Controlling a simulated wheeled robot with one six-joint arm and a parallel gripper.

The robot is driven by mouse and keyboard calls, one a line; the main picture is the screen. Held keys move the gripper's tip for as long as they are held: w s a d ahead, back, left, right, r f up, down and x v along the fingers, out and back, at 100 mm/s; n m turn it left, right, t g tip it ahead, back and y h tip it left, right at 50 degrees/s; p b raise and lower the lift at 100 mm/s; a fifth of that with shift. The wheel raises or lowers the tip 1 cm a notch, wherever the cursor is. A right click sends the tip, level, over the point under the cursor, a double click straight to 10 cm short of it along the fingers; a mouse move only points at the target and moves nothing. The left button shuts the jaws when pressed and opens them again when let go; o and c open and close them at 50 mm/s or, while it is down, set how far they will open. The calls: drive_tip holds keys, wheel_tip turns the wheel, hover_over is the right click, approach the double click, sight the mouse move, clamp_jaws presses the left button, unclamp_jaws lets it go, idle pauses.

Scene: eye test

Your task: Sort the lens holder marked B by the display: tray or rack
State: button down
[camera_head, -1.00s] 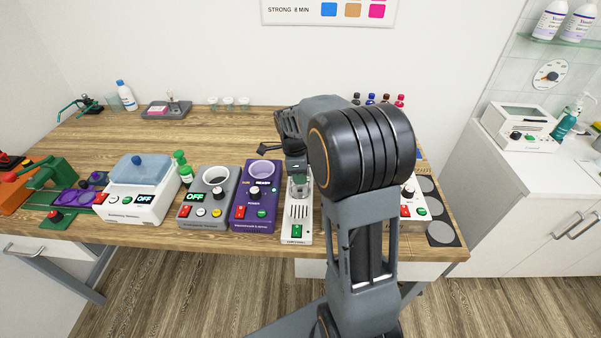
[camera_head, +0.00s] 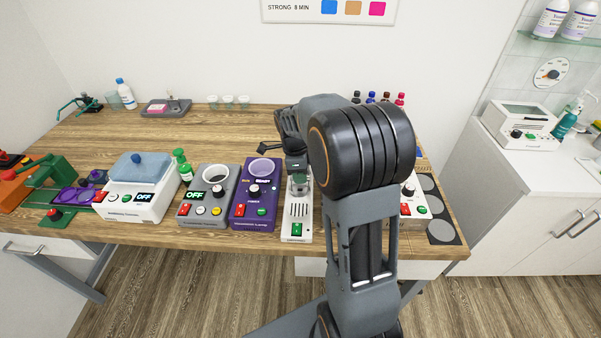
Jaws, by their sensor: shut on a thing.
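My gripper (camera_head: 297,167) points down over a narrow white device (camera_head: 298,212) with a speaker grille and a green switch, near the middle of the bench. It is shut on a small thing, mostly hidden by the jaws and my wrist. A grey-green round piece (camera_head: 299,184) shows just below the jaws, over the device's top. It may be the lens holder; no letter B can be read. I cannot tell whether it touches the device. No display on this device can be read. A grey tray (camera_head: 180,111) with a pink item stands at the back left. No rack is clearly visible.
Left of the white device stand a purple lamp unit (camera_head: 254,200), a grey unit (camera_head: 208,200) showing OFF and a white unit (camera_head: 137,190) showing OFF.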

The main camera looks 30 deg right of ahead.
drive_tip(key=c, duration=0.5)
unclamp_jaws()
drive_tip(key=shift+r+p, duration=2.15)
drive_tip(key=shift+r, duration=0.85)
drive_tip(key=s+a+r+n+t, duration=0.1)
drive_tip(key=s+a+r+n, duration=0.1)
drive_tip(key=s+n, duration=0.3)
drive_tip(key=s+a+r+n+t, duration=0.2)
drive_tip(key=s+a+n, duration=0.2)
drive_tip(key=n, duration=0.7)
drive_tip(key=s+a+r+n+t+y, duration=0.1)
drive_tip(key=s+a+r+n, duration=0.1)
drive_tip(key=s+n, duration=0.5)
drive_tip(key=shift+a+r+n+t, duration=0.1)
drive_tip(key=shift+a+n+t, duration=0.3)
drive_tip(key=shift+a, duration=0.3)
